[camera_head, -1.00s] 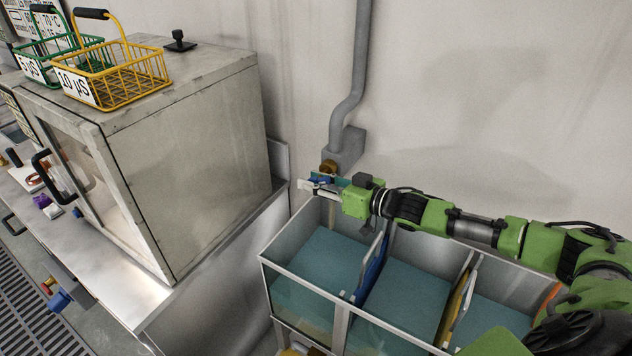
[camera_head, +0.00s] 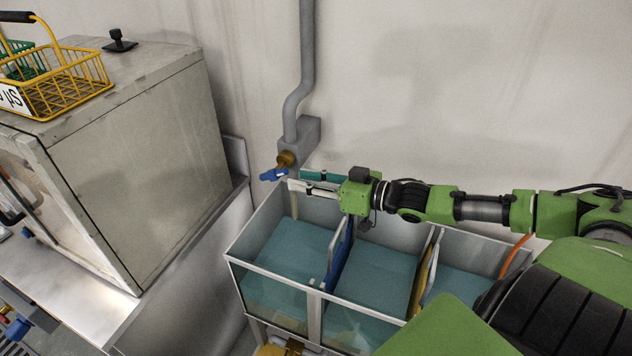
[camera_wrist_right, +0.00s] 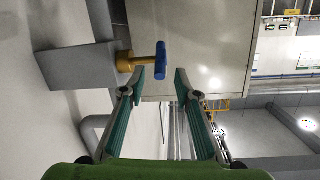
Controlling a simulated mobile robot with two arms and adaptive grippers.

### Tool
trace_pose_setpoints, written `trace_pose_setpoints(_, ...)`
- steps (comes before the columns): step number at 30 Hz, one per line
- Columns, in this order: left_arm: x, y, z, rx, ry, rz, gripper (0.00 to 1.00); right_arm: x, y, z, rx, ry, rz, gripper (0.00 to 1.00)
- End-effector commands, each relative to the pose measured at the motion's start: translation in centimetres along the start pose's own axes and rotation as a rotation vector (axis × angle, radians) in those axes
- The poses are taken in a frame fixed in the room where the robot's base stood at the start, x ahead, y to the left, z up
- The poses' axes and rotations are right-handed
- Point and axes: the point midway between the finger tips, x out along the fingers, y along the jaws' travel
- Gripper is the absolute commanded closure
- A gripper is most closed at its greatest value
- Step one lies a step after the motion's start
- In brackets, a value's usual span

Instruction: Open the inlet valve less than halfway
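The inlet valve is a brass fitting (camera_head: 286,159) with a blue handle (camera_head: 271,175), below a grey wall box at the end of a grey pipe. In the right wrist view, the blue handle (camera_wrist_right: 161,60) stands just beyond my fingertips, in line with the gap between them. My right gripper (camera_head: 298,181) is just right of the handle in the head view. Its fingers (camera_wrist_right: 160,84) are open and empty, and they look apart from the handle. My left gripper is not in view.
A divided tank (camera_head: 268,271) of blue-green liquid lies below my right arm, with blue and yellow dividers. A grey metal cabinet (camera_head: 150,170) stands to the left, with a yellow wire basket (camera_head: 65,88) on top.

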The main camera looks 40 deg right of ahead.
Motion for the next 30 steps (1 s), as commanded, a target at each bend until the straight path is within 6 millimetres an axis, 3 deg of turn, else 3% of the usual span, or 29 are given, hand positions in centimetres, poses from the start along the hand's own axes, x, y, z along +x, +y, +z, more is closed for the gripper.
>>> trace_pose_setpoints(12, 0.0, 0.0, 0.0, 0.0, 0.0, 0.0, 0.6, -2.4, 0.1, 0.2, 0.003, -0.002, 0.002, 0.7)
trace_pose_setpoints(30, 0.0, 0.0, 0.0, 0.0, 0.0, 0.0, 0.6, -2.8, 0.0, 0.0, 0.001, 0.001, 0.0, 0.7)
